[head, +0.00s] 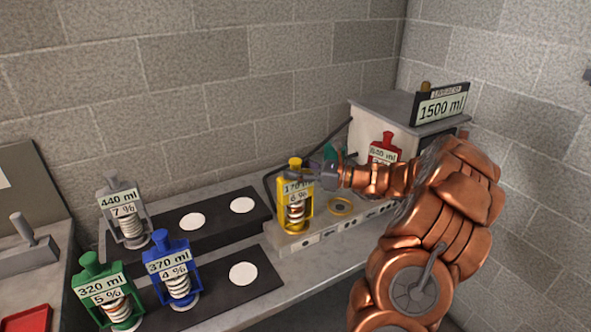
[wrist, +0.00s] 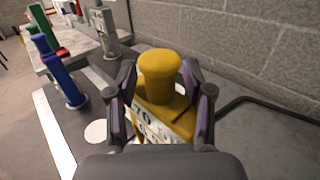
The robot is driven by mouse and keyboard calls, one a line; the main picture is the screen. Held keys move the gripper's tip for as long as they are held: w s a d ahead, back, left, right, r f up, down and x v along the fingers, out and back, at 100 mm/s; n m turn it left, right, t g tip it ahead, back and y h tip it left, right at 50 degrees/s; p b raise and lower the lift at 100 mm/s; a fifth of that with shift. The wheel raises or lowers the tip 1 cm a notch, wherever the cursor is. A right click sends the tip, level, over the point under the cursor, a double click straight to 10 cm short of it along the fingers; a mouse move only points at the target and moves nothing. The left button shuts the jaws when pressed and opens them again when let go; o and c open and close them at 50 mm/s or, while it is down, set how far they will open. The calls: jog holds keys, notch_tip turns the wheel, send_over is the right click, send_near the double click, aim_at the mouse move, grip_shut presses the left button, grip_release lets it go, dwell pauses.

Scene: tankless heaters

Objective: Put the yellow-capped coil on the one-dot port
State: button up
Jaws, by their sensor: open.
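The yellow-capped coil (head: 295,213) stands upright on the left end of the pale port block (head: 330,238). Its label reads about 170 ml and 6 %. My gripper (head: 323,175) is at the coil's upper part, coming from the right. In the wrist view the yellow cap (wrist: 158,70) is between the two spread fingers of my gripper (wrist: 158,88), one on each side. The block's front has small marks, too small to read as dots, so I cannot tell which port is the one-dot port. A yellow ring (head: 340,206) marks a port right of the coil.
A red-capped unit (head: 385,148) and a partly hidden green one stand at the back by the heater box, with a 1500 ml sign (head: 441,106). Grey (head: 127,215), blue (head: 176,270) and green (head: 107,292) coils stand at left. Black boards have bare white discs (head: 243,273).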

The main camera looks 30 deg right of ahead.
jog(key=b+v, duration=0.3)
jog(key=v, duration=0.9)
jog(key=a+r+n+g+y, duration=0.15)
jog(key=a+n+g, duration=0.55)
jog(key=a, duration=1.1)
jog(key=s+a+f+n+g+h, duration=0.1)
jog(key=s+a+n+g, duration=0.25)
jog(key=a, duration=0.35)
jog(key=s+a+f+n+g+h, duration=0.1)
jog(key=s+a+f+n+g, duration=0.1)
jog(key=s+a+n, duration=0.35)
jog(key=s+a+f+n+g+h, duration=0.3)
jog(key=s+a+n+h, duration=0.1)
jog(key=s+a, duration=0.35)
jog(key=s+d+f+n+h, duration=0.1)
jog(key=s+d+n+h, duration=0.2)
jog(key=s, duration=0.3)
jog(key=s+d+f+n+h, duration=0.2)
jog(key=s+d+n+h, duration=0.1)
jog(key=s+n+h, duration=0.1)
jog(key=shift+s+n, duration=0.5)
jog(key=shift+s, duration=0.65)
jog(key=shift+d+p, duration=0.1)
jog(key=shift+p, duration=0.2)
